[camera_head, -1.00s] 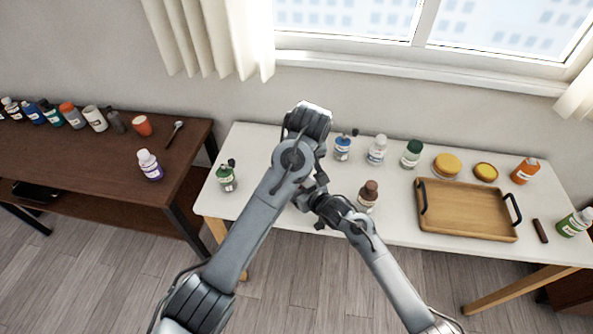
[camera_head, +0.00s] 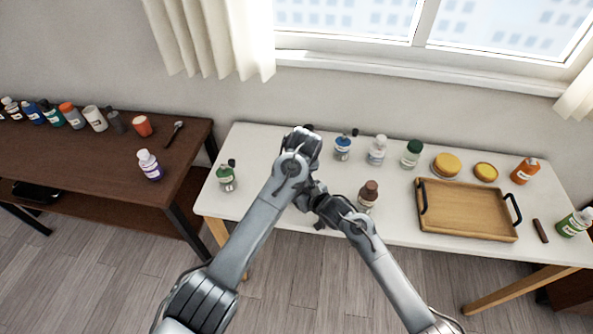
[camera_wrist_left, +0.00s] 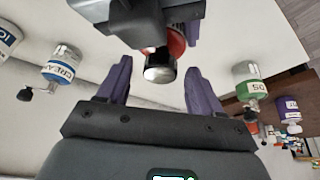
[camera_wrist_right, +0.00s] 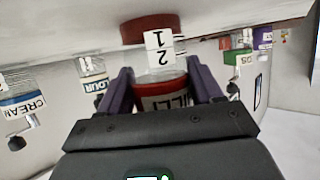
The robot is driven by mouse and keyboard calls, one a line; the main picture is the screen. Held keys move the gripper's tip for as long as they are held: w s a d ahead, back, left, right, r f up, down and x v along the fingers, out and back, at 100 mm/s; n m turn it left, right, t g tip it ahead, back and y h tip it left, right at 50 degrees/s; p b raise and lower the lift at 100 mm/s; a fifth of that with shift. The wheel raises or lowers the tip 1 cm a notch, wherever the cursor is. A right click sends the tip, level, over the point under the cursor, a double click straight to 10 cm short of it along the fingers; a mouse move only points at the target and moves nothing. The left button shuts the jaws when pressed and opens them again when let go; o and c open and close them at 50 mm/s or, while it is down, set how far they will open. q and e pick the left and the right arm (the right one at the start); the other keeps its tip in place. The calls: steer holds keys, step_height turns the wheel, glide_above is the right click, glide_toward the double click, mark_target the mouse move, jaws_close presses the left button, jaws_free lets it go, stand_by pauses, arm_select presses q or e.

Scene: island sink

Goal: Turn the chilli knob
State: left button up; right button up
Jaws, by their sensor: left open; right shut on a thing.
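The chilli jar (camera_wrist_right: 165,98) has a red label ending in "ILLI". In the right wrist view it sits between the fingers of my right gripper (camera_wrist_right: 158,68), which is shut on it. In the head view, my arms hide the jar.
A green-labelled jar (camera_head: 226,178) stands at the white table's left end. A brown-capped bottle (camera_head: 368,194) stands just right of my right wrist. Blue (camera_head: 343,147), clear (camera_head: 377,150) and green-capped (camera_head: 412,153) jars stand behind. A wooden tray (camera_head: 465,212) lies at right.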

arm_select(q)
steer(key=shift+c, duration=0.2)
steer(key=c, duration=1)
steer(key=shift+m+h, duration=0.7)
steer(key=shift+m, duration=1)
steer(key=shift+c, duration=0.2)
steer(key=o, duration=1.1)
steer(key=shift+r, duration=0.1)
steer(key=v, duration=1.2)
steer(key=shift+s, duration=0.2)
